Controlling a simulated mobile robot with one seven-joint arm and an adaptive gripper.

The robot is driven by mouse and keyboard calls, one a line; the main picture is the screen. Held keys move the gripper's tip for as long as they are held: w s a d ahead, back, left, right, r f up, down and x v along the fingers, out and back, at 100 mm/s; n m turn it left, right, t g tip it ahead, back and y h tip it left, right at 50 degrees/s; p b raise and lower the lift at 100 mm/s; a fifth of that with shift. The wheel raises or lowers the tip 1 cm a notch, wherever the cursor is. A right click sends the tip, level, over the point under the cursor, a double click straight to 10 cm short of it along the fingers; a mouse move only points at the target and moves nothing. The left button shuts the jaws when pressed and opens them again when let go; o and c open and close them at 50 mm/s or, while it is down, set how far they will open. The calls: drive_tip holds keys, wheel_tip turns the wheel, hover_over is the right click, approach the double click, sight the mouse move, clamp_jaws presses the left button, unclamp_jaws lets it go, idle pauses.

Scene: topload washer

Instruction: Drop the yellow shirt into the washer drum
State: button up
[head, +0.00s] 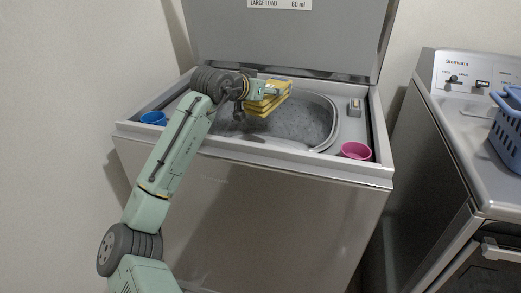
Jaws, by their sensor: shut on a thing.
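The washer (250,185) is a grey top-loader with its lid (290,40) standing open. Its drum opening (300,122) is a rounded dark grey well. My gripper (272,90) reaches over the drum opening from the left and is shut on the yellow shirt (264,105). The shirt looks like a folded, layered bundle and is held above the opening, apart from the rim as far as I can tell. The fingertips are small and partly hidden by the shirt.
A blue cup (153,118) stands on the washer's top at the left, and a pink cup (355,151) at the front right. A small grey item (354,107) sits right of the drum. A second machine (460,130) with a blue basket (507,130) stands at the right.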

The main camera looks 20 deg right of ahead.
drive_tip(key=shift+f+b, duration=1.4)
drive_tip(key=shift+f, duration=0.6)
drive_tip(key=o, duration=1.4)
drive_tip(key=shift+c, duration=0.2)
wheel_tip(320, 180, up, 10)
drive_tip(key=shift+d+f, duration=0.1)
drive_tip(key=shift+f, duration=0.15)
drive_tip(key=shift+r, duration=0.3)
